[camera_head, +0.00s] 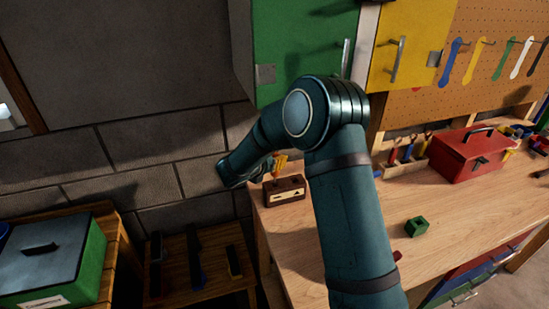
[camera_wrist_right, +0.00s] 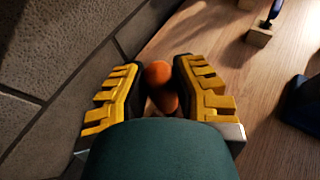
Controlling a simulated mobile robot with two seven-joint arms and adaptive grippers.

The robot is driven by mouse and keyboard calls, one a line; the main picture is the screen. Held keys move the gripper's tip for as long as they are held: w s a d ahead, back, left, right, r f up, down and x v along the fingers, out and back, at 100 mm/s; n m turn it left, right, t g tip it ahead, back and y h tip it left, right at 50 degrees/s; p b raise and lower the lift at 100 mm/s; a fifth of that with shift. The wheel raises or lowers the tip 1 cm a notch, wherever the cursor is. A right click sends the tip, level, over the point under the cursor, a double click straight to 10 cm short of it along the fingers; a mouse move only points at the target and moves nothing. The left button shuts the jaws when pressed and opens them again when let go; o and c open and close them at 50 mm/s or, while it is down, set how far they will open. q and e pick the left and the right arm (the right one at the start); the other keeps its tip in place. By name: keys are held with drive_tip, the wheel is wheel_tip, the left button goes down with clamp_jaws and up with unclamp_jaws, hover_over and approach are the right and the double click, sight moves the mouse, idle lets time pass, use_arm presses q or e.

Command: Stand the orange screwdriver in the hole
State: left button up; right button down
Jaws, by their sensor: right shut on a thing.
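The orange screwdriver's rounded handle (camera_wrist_right: 158,73) is between the yellow fingers of my right gripper (camera_wrist_right: 160,90) in the wrist view. The gripper is shut on it. In the head view my right gripper (camera_head: 279,164) is at the bench's far left corner, just above a brown block (camera_head: 285,191) with a pale label. A bit of orange shows between them. Whether the screwdriver's tip is in a hole of this block cannot be told; the tip and the block's top are hidden. My left gripper is not in view.
The wooden bench (camera_head: 310,240) holds a small green block (camera_head: 417,227) with a dark opening, a pale tool rack (camera_head: 405,167) and a red toolbox (camera_head: 470,155). A brick wall (camera_head: 140,187) is close behind the gripper. Green (camera_head: 300,45) and yellow (camera_head: 405,45) cabinets hang above.

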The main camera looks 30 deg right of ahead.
drive_tip(key=shift+f+b, duration=0.4)
drive_tip(key=shift+f, duration=0.35)
drive_tip(key=shift+f+b, duration=1.2)
drive_tip(key=shift+b, duration=0.05)
drive_tip(key=c, duration=0.8)
unclamp_jaws()
drive_tip(key=shift+o, duration=0.2)
drive_tip(key=shift+a, duration=0.1)
drive_tip(key=v, duration=1.2)
